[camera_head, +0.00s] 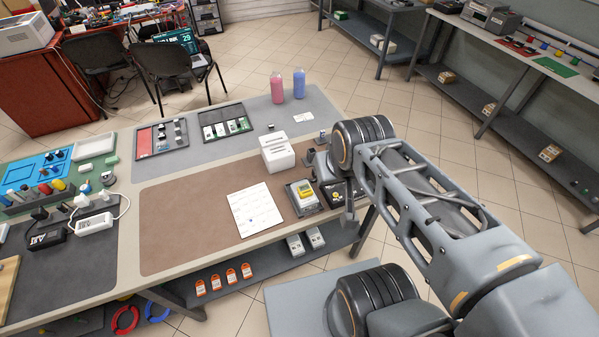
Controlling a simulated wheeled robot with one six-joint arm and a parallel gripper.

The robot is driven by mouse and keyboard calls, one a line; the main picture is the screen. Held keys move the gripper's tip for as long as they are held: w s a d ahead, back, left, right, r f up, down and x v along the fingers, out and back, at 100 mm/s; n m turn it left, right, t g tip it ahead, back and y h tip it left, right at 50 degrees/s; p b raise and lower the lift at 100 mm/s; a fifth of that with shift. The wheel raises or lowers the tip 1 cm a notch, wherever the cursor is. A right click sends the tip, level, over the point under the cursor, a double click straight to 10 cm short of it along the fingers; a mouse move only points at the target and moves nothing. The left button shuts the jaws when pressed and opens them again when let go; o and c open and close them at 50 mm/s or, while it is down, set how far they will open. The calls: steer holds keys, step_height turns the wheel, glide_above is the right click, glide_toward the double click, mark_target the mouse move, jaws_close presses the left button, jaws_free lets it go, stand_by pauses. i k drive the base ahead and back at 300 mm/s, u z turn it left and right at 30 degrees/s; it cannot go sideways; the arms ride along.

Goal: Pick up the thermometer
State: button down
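A small yellow handheld device (307,191), which may be the thermometer, lies on a grey and dark box-like unit (296,206) at the right end of the workbench. It is too small for me to be certain what it is. My gripper (349,216) hangs at the bench's right edge, just right of the yellow device and apart from it. The gripper is seen from behind and partly covered by my own wrist, so its fingers and the gap between them are not clear.
A white sheet (255,209) lies on the brown mat (185,220) left of the yellow device. Pink (277,88) and blue (299,84) bottles stand at the bench's far edge. Most of the brown mat is clear.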

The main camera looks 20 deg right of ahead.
mark_target(304, 190)
steer(key=z, duration=0.25)
steer(key=k, duration=0.65)
steer(key=u, duration=1.25)
steer(key=i, duration=0.55)
